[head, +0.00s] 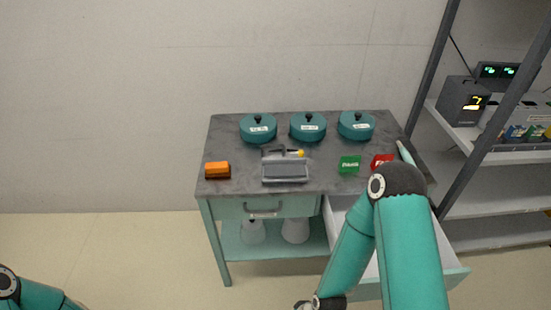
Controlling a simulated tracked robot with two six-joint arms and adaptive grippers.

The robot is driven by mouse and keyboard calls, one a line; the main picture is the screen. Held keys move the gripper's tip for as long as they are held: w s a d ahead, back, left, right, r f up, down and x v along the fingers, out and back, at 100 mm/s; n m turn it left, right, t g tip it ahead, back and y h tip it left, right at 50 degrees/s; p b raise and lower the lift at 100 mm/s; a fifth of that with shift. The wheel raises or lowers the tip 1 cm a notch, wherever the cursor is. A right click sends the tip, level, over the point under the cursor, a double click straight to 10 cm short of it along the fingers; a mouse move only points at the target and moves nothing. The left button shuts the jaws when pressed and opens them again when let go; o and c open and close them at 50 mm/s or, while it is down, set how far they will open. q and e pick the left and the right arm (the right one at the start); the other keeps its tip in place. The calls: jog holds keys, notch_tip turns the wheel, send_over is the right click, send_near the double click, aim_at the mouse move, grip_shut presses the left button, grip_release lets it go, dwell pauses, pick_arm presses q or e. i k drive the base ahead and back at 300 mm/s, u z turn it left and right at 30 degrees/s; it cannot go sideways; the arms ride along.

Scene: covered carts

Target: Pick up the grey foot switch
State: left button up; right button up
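I cannot make out a clear foot switch in the head view. A grey, shallow tray-like object (285,172) lies at the front middle of the cart top; I cannot tell if it is a foot switch. Three teal round covers (258,128), (308,127), (356,125) with black knobs and white labels stand along the back; what is under them is hidden. My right arm reaches over the cart's right side and bends down to the bottom edge, where only a bit of my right gripper (303,305) shows. My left gripper is out of view, with only part of its arm at lower left.
The grey-topped cart (222,140) also holds an orange block (217,169), a green box (349,164), a red box (382,160) and a black-and-yellow item (284,152). The right drawer (455,274) is open, partly behind my arm. Shelves (500,206) stand at right.

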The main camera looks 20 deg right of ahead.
aim_at(284, 156)
jog(key=i, duration=0.85)
jog(key=z, duration=0.05)
